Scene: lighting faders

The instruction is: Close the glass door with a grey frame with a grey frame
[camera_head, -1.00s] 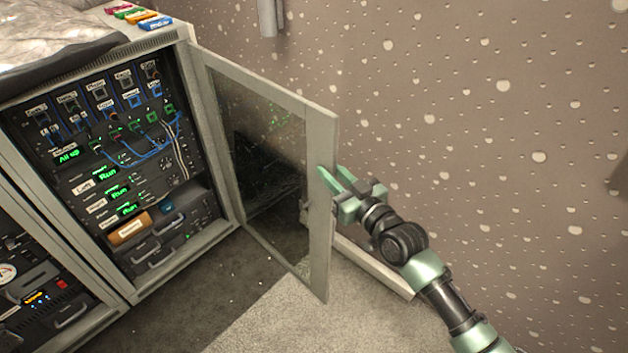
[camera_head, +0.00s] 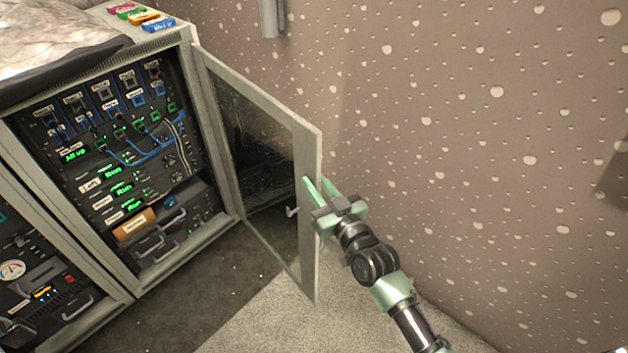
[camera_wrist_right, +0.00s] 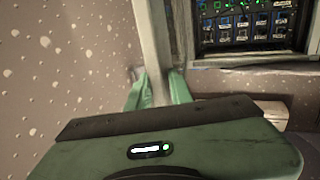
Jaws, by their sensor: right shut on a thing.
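The glass door with a grey frame (camera_head: 310,240) stands open to the right of the rack cabinet (camera_head: 190,256), hinged at the cabinet's right side. A small handle (camera_head: 292,211) shows near its free edge. My right gripper (camera_head: 314,186) is shut on the free edge of the door frame, about midway up. In the right wrist view the two green fingers (camera_wrist_right: 157,88) sit on either side of the grey frame edge (camera_wrist_right: 150,45). My left gripper is not in view.
The patterned wall (camera_head: 440,130) is behind and right of the door. Carpet (camera_head: 245,325) lies clear in front of the cabinet. Colored blocks (camera_head: 140,15) sit on the cabinet top. A second rack unit (camera_head: 40,295) stands at lower left.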

